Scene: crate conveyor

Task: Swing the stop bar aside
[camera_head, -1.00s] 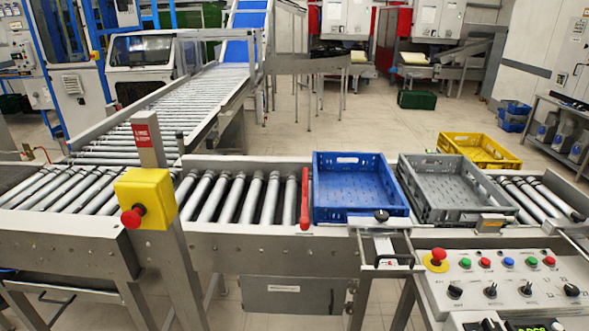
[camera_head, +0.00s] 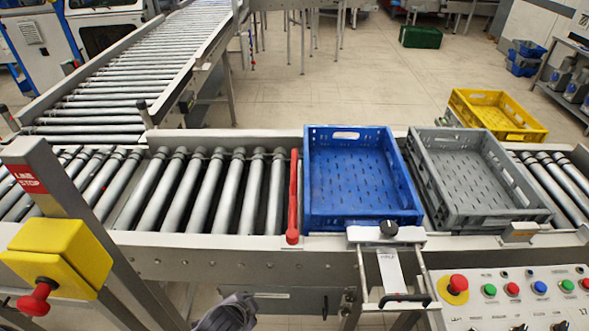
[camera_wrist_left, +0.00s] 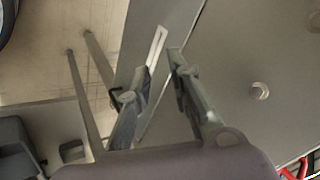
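The red stop bar (camera_head: 293,195) stands across the roller conveyor (camera_head: 205,190) at the left side of the blue crate (camera_head: 312,215). It runs from the far rail to the near rail, with its thick end at the near side. In the left wrist view my left gripper (camera_wrist_left: 158,65) has its two fingers apart with nothing between them, in front of grey metal. A dark part of my arm (camera_head: 230,314) shows at the bottom edge of the head view, below the conveyor frame; its fingers cannot be made out. My right gripper is in neither view.
A grey crate (camera_head: 425,185) sits right of the blue one, and a yellow crate (camera_head: 535,134) is behind. A yellow box with a red button (camera_head: 68,250) stands on a post at left. The button panel (camera_head: 500,310) is at lower right. Rollers left of the bar are clear.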

